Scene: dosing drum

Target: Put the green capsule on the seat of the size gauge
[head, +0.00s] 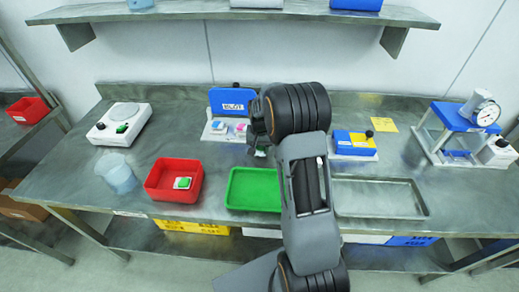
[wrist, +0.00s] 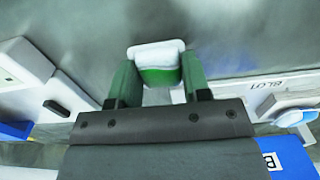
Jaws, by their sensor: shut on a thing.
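My gripper (wrist: 157,78) is shut on a white and green capsule (wrist: 158,72), which sits between the green fingers in the wrist view. In the head view my gripper (head: 261,151) is mostly hidden behind my arm, near the blue block marked BLOT. The size gauge (head: 463,124) looks to be the blue-topped stand with a round dial at the far right of the bench, well apart from my gripper. Its seat is too small to make out clearly.
A red tray (head: 151,188) holds another green and white piece. A green tray (head: 240,203) and a bare metal tray (head: 385,200) lie along the front. The blue BLOT block (head: 231,100), a blue and yellow block (head: 355,143) and a white scale (head: 112,135) stand behind.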

